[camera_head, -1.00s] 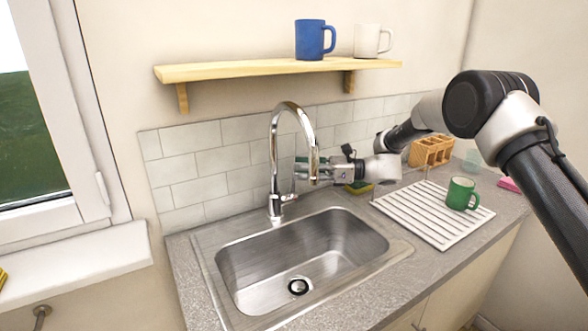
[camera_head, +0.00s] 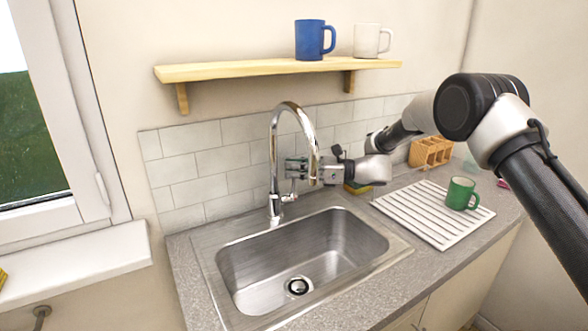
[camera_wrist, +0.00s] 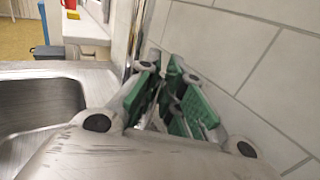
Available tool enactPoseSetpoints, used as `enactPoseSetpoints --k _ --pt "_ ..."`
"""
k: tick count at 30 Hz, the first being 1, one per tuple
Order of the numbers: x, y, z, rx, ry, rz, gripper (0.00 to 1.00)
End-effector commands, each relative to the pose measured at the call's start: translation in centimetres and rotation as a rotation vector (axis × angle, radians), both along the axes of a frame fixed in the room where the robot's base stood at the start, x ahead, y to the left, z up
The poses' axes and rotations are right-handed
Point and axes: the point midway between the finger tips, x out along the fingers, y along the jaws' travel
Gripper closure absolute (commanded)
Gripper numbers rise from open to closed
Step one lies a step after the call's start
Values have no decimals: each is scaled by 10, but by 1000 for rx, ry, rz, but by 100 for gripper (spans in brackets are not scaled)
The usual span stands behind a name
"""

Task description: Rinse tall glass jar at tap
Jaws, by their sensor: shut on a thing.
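The chrome tap (camera_head: 276,150) arches over the steel sink, with its lever (camera_head: 291,197) low on its right side. My gripper (camera_head: 297,169) is behind the tap's spout, close to the tiled wall. In the wrist view, its green-padded fingers (camera_wrist: 165,108) are close together beside the tap's pipe (camera_wrist: 137,35). It looks shut on the tap's lever, though the pads mostly hide the contact. No water shows from the spout.
The sink basin (camera_head: 245,262) is empty. A white drying rack (camera_head: 425,222) holds a green mug (camera_head: 461,193). A shelf (camera_head: 230,70) above carries blue and white mugs.

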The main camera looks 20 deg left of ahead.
Motion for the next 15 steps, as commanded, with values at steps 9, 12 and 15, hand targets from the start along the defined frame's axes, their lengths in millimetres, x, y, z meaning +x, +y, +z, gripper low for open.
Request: enactPoseSetpoints --k 9,12,15 --pt "-7 -8 -1 85 -73 0 100" --pt "-7 -8 -1 84 -73 0 100" --pt "-7 -8 -1 84 -73 0 84"
